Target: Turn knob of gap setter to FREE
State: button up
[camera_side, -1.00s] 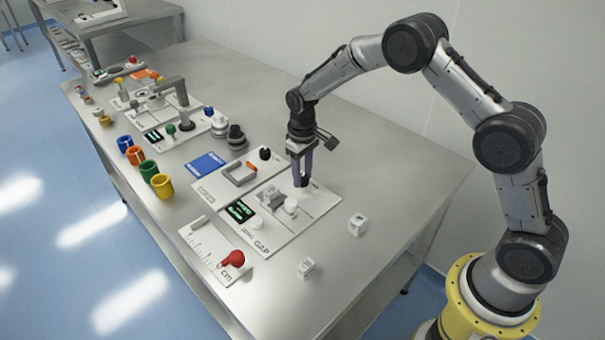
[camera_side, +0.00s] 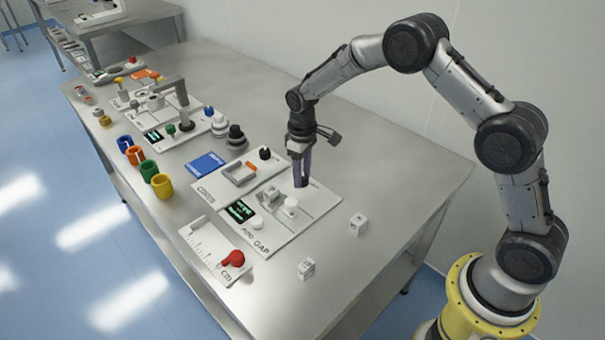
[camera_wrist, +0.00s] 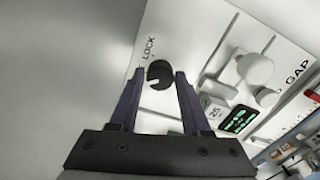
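The gap setter (camera_side: 325,209) is a white panel on the steel table, with a lit green display, a white knob and a small block on it. Its black round knob (camera_wrist: 159,74) has a white mark, pointing down and left in the wrist view. The word LOCK is printed just above and left of it; I see no FREE label. My gripper (camera_side: 301,184) points down over the panel's far right part. In the wrist view my two purple fingertips (camera_wrist: 160,73) stand on either side of the knob, very close to it. I cannot tell whether they touch or grip it.
A ruler plate (camera_side: 208,247) with a red knob lies in front of the panel. Two white cubes (camera_side: 358,224) (camera_side: 306,268) lie to the right. Behind are a tray panel (camera_side: 212,188) and a blue pad (camera_side: 206,164). Coloured cups (camera_side: 161,187) line the left edge.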

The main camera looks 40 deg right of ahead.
aim_at(303, 177)
jog(key=shift+o, duration=1.4)
notch_tip(303, 177, up, 14)
jog(key=shift+f, duration=0.1)
